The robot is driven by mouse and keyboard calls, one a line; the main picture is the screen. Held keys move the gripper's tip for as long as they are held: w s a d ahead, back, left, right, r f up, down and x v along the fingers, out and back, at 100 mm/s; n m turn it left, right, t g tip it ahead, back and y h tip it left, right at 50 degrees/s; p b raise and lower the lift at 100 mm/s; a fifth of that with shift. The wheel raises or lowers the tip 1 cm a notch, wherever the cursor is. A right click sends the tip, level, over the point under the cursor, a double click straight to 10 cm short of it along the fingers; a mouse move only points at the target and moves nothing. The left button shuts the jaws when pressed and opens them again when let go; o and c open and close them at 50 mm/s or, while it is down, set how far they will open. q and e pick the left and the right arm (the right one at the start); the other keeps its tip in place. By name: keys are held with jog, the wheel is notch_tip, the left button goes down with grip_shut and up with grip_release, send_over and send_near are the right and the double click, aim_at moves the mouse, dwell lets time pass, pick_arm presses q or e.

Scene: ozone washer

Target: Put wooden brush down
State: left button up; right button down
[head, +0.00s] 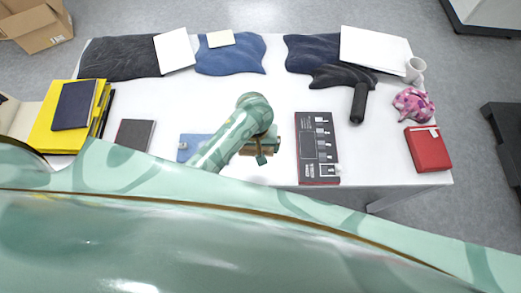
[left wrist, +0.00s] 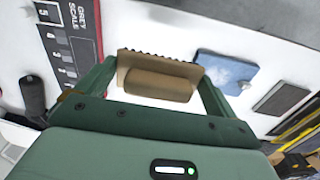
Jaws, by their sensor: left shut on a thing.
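The wooden brush (left wrist: 158,82) is a tan block with a rounded back and dark bristles along one edge. It lies between the two green fingers of my left gripper (left wrist: 160,90), which is shut on it. In the head view my left gripper (head: 261,150) is over the front middle of the white table (head: 230,105), between the blue flat item and the grey scale card. Only a small part of the brush shows there. I cannot tell whether the brush touches the table. My right gripper is not in view.
The grey scale card (head: 318,150) is right of the gripper, and the blue flat item (head: 193,147) is left. A black-handled brush (head: 358,103), a pink cloth (head: 413,104), a red box (head: 427,149) and a white mug (head: 415,70) are farther right. Folded clothes line the back.

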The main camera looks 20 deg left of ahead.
pick_arm(q)
jog(key=s+a+f+p, duration=0.1)
jog(key=s+a+f, duration=0.3)
jog(key=s, duration=0.3)
jog(key=w+d+f+b, duration=0.1)
jog(key=w+f+b, duration=0.1)
jog(key=w+f, duration=0.1)
jog(key=w+d+f+b, duration=0.1)
jog(key=w+f+b, duration=0.2)
jog(key=w, duration=0.2)
jog(key=w+d+f+b, duration=0.1)
jog(key=w+f+b, duration=0.2)
jog(key=w+f, duration=0.1)
jog(key=shift+w, duration=0.25)
notch_tip(320, 180, down, 4)
jog(key=b, duration=0.2)
jog(key=shift+w+d+r+b, duration=0.15)
jog(key=shift+r+b, duration=0.1)
jog(key=shift+b, duration=0.15)
jog(key=shift+r, duration=0.15)
jog(key=o, duration=0.9)
jog(key=shift+f, duration=0.2)
jog(key=shift+o, duration=0.2)
jog(key=shift+r, duration=0.15)
